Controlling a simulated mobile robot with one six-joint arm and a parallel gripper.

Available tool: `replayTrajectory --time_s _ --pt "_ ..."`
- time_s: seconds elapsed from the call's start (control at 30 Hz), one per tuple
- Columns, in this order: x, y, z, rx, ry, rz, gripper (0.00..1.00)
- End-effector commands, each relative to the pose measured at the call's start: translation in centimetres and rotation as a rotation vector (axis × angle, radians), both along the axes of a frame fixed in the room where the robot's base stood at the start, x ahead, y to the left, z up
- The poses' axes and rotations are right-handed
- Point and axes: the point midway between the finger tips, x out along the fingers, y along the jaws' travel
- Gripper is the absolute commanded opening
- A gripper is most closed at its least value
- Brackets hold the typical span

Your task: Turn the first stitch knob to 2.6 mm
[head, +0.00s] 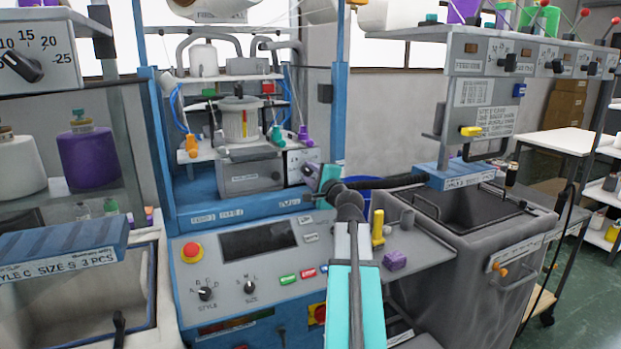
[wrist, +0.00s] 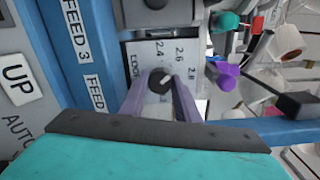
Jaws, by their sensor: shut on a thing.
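The stitch knob (wrist: 160,82) is dark and round with a pale pointer mark, on a white dial plate (wrist: 139,52) marked 2.4, 2.6 and 2.8 in the wrist view. Its mark points up and right, roughly between 2.6 and 2.8; I cannot tell exactly. My gripper (wrist: 163,92) has its two purple fingers on either side of the knob, shut on it. In the head view my gripper (head: 317,178) is at the right edge of the dial plate (head: 297,158) on the blue machine, and it hides most of the knob.
A purple cone (wrist: 228,75) is close on the right. Below are a control panel (head: 262,275) with a red button (head: 192,250), and a grey bin (head: 440,235) at right. Another machine's dials (head: 530,58) are further right.

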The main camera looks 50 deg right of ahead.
Motion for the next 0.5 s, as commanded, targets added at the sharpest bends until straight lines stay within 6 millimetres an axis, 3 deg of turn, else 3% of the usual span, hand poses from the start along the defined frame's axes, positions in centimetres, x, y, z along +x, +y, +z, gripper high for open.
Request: replayTrajectory --time_s 0.4,0.43,0.5 --pt "0.00 0.00 0.02 -0.007 0.003 0.000 0.07" --pt "0.00 0.01 0.02 -0.007 0.003 0.000 0.32" --pt "0.01 0.00 0.02 -0.006 0.003 0.000 0.44"
